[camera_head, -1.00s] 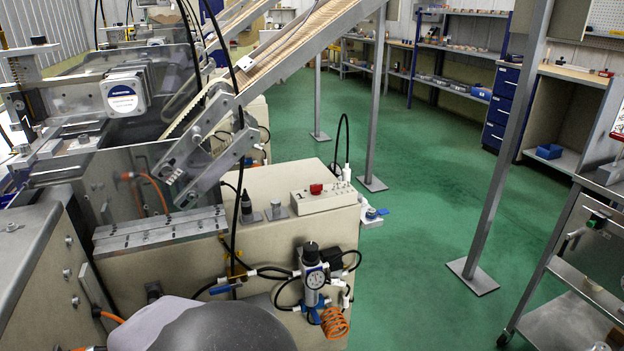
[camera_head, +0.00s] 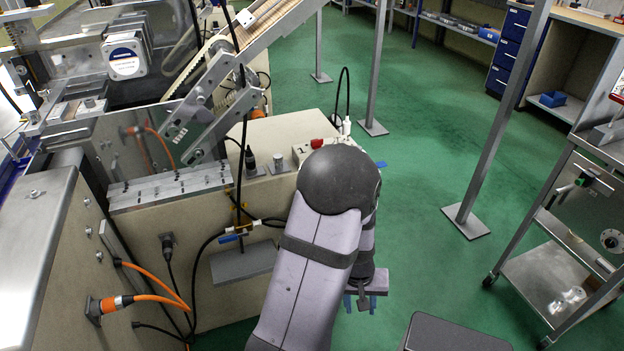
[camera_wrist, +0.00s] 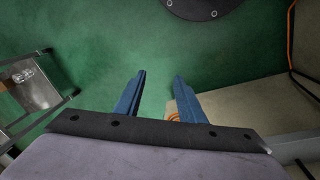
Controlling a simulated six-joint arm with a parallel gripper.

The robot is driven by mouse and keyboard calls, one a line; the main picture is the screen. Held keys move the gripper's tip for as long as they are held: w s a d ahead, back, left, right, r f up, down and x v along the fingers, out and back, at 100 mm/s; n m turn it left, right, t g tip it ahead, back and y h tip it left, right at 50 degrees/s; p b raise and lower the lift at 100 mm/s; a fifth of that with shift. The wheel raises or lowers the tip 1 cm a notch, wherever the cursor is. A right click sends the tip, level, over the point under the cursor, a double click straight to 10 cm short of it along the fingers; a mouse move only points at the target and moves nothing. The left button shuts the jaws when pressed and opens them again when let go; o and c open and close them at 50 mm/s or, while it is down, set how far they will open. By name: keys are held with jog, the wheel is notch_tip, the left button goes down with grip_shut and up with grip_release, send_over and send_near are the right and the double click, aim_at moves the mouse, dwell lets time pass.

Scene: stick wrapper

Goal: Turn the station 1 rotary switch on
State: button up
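My gripper (camera_head: 361,300) hangs low over the green floor, to the right of the beige machine cabinet (camera_head: 180,240). Its two blue fingers are apart with nothing between them, as the wrist view shows (camera_wrist: 160,80). A small control box (camera_head: 301,153) with a red knob (camera_head: 317,143) sits on the cabinet top, partly hidden behind my arm. A round dial-like knob (camera_head: 610,241) is on the metal cart's panel at the right, with a black and green handle (camera_head: 586,179) above it. I cannot tell which of these is the station 1 rotary switch.
The metal cart (camera_head: 552,275) stands at the right, clear of my gripper. Grey posts (camera_head: 490,140) rise from the floor between. Orange cables (camera_head: 150,299) and black hoses run along the cabinet's front. Open green floor (camera_head: 430,200) lies between cabinet and cart.

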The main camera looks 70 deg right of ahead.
jog(key=d+h, duration=0.3)
jog(key=d, duration=0.6)
jog(key=w+d+r+n+t+h, duration=0.3)
jog(key=w+d+r+t+h, duration=0.3)
jog(key=d+r, duration=0.5)
jog(key=w+d+r+n+t+h, duration=0.25)
jog(key=w+r+t, duration=0.55)
jog(key=w+r, duration=0.55)
jog(key=shift+r+x, duration=0.25)
jog(key=shift+x, duration=1.55)
jog(key=shift+r+x, duration=0.2)
jog(key=shift+x, duration=1.6)
jog(key=shift+r+x, duration=0.25)
jog(key=shift+x, duration=1.5)
jog(key=shift+s+d, duration=0.1)
jog(key=c, duration=0.8)
